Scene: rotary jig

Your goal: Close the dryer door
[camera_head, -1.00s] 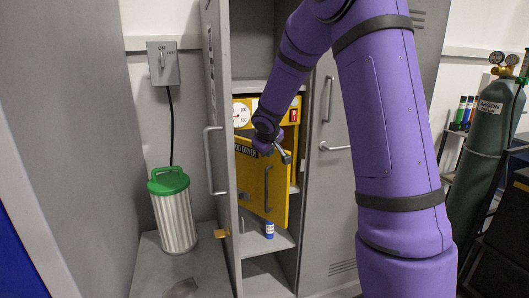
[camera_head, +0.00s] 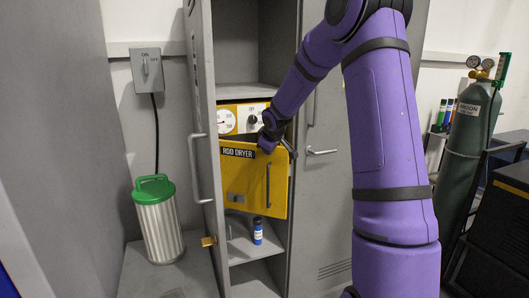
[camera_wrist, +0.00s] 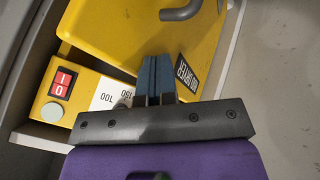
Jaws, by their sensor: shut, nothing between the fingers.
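The yellow rod dryer (camera_head: 228,110) sits on a shelf inside the grey locker, with a dial and a knob on its upper panel. Its yellow door (camera_head: 250,172), labelled ROD DRYER, has a vertical handle near its right edge and looks ajar, tilted out from the dryer body. My gripper (camera_head: 290,150) is shut and empty at the door's upper right edge. In the wrist view the shut fingers (camera_wrist: 155,75) reach over the door (camera_wrist: 135,30) beside its label; whether they touch it I cannot tell. The red switch (camera_wrist: 62,84) shows at left.
The locker's own door (camera_head: 203,140) stands open on the left. A blue bottle (camera_head: 257,231) stands on the shelf below the dryer. A green-lidded metal canister (camera_head: 158,225) stands at left, under a wall switch (camera_head: 147,69). A gas cylinder (camera_head: 468,135) stands at right.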

